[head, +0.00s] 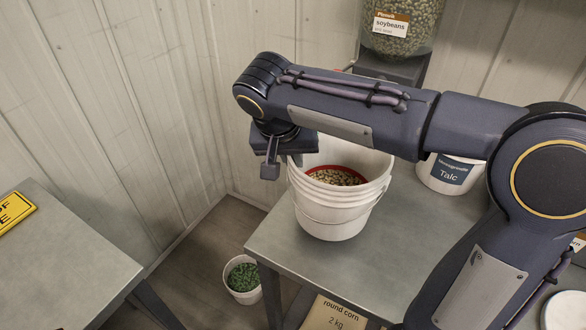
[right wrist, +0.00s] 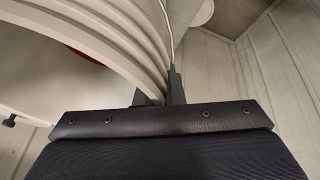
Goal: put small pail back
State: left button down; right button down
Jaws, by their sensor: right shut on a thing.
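A white pail (head: 335,200) with a ribbed rim stands upright on the grey table, with beans and a red ring showing inside. My right gripper (head: 282,166) is at the left side of its rim, under my bent arm. In the right wrist view the pail's ribbed wall (right wrist: 118,40) runs between the fingers (right wrist: 163,90), and the gripper is shut on it. A smaller white pail (head: 243,285) with green contents stands on the floor left of the table. My left gripper is not in view.
A soybeans hopper (head: 402,28) stands behind my arm. A Talc bucket (head: 450,172) is on the table (head: 380,262) to the right. A round corn bag (head: 335,315) is at the front below. Another table (head: 60,262) with a yellow sign (head: 14,212) is at left.

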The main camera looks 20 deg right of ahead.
jog(key=shift+w+d+f, duration=0.1)
jog(key=shift+w+f, duration=0.15)
notch_tip(320, 180, down, 3)
jog(key=shift+w+f, duration=0.15)
jog(key=shift+f, duration=0.05)
jog(key=shift+f+b, duration=0.15)
jog(key=shift+b, duration=0.15)
jog(key=c, duration=1.5)
grip_release()
jog(key=shift+c, duration=0.2)
